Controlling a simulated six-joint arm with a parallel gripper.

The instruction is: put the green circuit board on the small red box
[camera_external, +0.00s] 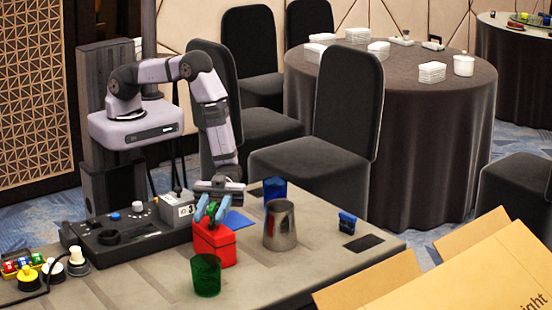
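The small red box (214,244) stands on the near table, below my gripper. My gripper (212,211) points down over the box, with its light blue fingers on either side of a small green piece, which looks like the green circuit board (212,208). The fingers appear shut on it. The board is at the top of the red box, mostly hidden by the fingers; I cannot tell whether it touches the box.
A green cup (206,275) stands in front of the box and a metal cup (279,226) to its right. A blue cup (274,190), a blue sheet (236,221) and a small blue item (347,222) are nearby. A cardboard box (480,270) is at lower right.

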